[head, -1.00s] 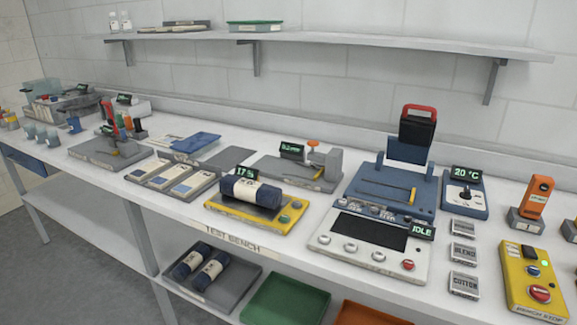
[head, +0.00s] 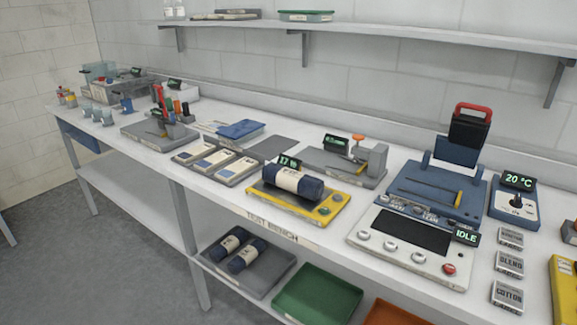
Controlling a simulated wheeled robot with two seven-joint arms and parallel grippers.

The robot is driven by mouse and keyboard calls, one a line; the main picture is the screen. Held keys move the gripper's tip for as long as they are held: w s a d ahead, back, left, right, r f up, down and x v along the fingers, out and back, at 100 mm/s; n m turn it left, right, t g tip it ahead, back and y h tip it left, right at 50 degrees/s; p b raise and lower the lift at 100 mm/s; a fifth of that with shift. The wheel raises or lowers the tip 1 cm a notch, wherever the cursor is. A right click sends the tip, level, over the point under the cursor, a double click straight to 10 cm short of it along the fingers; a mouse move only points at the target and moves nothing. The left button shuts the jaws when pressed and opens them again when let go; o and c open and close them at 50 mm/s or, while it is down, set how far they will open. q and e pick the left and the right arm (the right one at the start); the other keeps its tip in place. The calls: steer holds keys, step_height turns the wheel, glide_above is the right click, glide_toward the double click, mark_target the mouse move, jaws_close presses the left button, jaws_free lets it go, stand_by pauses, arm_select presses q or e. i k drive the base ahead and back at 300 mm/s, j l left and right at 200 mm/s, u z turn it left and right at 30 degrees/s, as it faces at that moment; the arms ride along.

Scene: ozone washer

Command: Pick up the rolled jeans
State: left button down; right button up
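A dark blue rolled pair of jeans (head: 293,184) with a pale band lies on the yellow-edged scale (head: 333,209) on the bench. A small display reading 17 and a blurred unit stands behind it. Two more dark blue rolls with pale bands, a left one (head: 224,244) and a right one (head: 247,256), lie in the grey tray (head: 276,273) on the lower shelf. Neither of my grippers shows in the head view.
The white bench (head: 232,206) also bears a blue and white machine (head: 410,232) marked IDLE, right of the scale. A green tray (head: 318,292) and an orange tray (head: 392,313) stand on the lower shelf. A wall shelf (head: 390,38) runs above. Floor at left is clear.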

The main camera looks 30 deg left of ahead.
mark_target(308, 186)
steer(key=i+j, duration=0.1)
steer(key=j, duration=0.35)
steer(key=i+j, duration=0.1)
steer(key=j, duration=0.4)
steer(key=i+j+z, duration=0.1)
steer(key=j, duration=0.35)
steer(key=i+j, duration=0.15)
steer(key=j, duration=0.8)
steer(key=i+z, duration=0.05)
steer(key=i, duration=0.05)
